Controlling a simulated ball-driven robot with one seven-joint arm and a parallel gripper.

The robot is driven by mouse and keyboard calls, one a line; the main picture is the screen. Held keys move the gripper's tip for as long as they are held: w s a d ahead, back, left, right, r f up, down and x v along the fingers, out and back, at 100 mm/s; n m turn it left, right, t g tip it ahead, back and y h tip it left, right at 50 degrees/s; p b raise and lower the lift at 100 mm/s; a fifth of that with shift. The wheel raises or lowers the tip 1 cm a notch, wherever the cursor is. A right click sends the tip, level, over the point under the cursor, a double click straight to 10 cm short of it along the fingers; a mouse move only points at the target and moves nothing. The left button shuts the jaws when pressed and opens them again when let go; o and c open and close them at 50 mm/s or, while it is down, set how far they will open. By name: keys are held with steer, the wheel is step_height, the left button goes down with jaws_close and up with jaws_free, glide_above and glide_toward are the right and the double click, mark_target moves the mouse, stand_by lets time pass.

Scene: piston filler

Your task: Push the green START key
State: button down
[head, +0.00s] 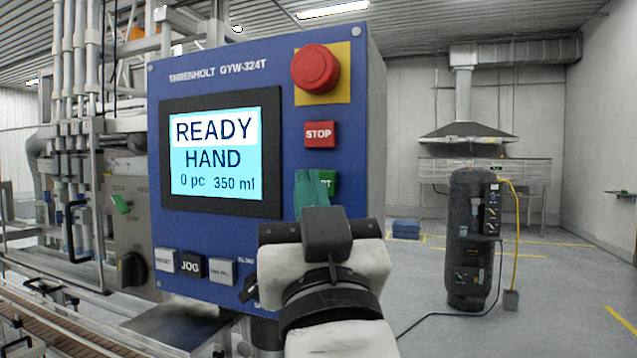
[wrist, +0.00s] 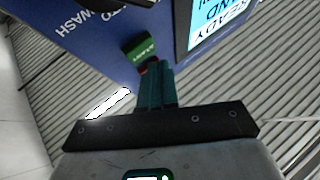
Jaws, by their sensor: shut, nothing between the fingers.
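The green START key (head: 327,182) is on the blue panel's right side, below the red STOP key (head: 319,134). My gripper's teal fingers (head: 306,178) are shut and empty, and cover the left part of the green key in the head view. In the wrist view the green key (wrist: 138,48) shows just beyond the fingertips (wrist: 154,68), up and to the left. A bit of red shows behind the tips there. I cannot tell whether the fingertips touch the panel or the key. The display (head: 213,150) reads READY, HAND, 0 pc, 350 ml.
A red emergency-stop knob (head: 316,69) on a yellow plate sticks out above STOP. White and black keys, including JOG (head: 190,263), line the panel's lower edge. A conveyor (head: 60,318) runs at lower left. Open floor lies right of the panel; a dark cylinder unit (head: 470,240) stands there.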

steer(key=shift+w, duration=0.1)
stand_by(0.7)
steer(key=shift+w+d, duration=0.15)
steer(key=shift+w, duration=0.15)
